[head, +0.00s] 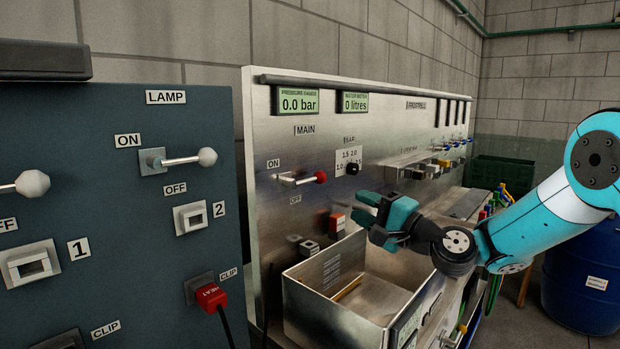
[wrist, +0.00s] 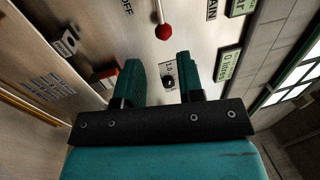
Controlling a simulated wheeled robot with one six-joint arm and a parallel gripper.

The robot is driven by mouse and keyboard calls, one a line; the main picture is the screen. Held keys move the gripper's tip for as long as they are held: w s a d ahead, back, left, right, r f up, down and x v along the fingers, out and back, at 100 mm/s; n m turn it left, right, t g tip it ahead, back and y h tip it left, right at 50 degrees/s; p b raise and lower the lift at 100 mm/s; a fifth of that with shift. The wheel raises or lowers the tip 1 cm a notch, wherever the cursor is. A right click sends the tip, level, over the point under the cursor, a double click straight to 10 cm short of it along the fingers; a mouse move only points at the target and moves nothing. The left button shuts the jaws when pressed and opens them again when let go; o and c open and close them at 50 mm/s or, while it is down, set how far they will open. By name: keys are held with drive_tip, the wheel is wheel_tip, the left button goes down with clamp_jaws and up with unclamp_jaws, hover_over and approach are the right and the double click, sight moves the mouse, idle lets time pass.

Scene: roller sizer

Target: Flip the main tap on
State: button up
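The main tap is a metal lever (head: 299,181) with a red ball knob (head: 320,177) on the steel panel, below the MAIN label. It points out roughly level, with ON above and OFF below its base. In the wrist view the red knob (wrist: 164,32) shows beyond the fingertips, near the top edge. My gripper (head: 361,208) is right of and below the knob in the head view, apart from it. Its two green fingers (wrist: 160,76) are spread with nothing held between them.
The pressure gauge (head: 298,101) reads 0.0 bar and the water meter (head: 355,102) reads 0 litres. A black dial (head: 352,169) sits right of the tap. A steel basin (head: 306,298) lies below my gripper. A dark lamp panel (head: 120,240) stands at left.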

sight(311, 181)
drive_tip(key=p+x, duration=0.6)
drive_tip(key=x, duration=0.7)
drive_tip(key=shift+w+a+r+p, duration=0.2)
drive_tip(key=shift+a+p, duration=0.1)
drive_tip(key=shift+w+a, duration=0.35)
drive_tip(key=shift+a, duration=0.1)
clamp_jaws()
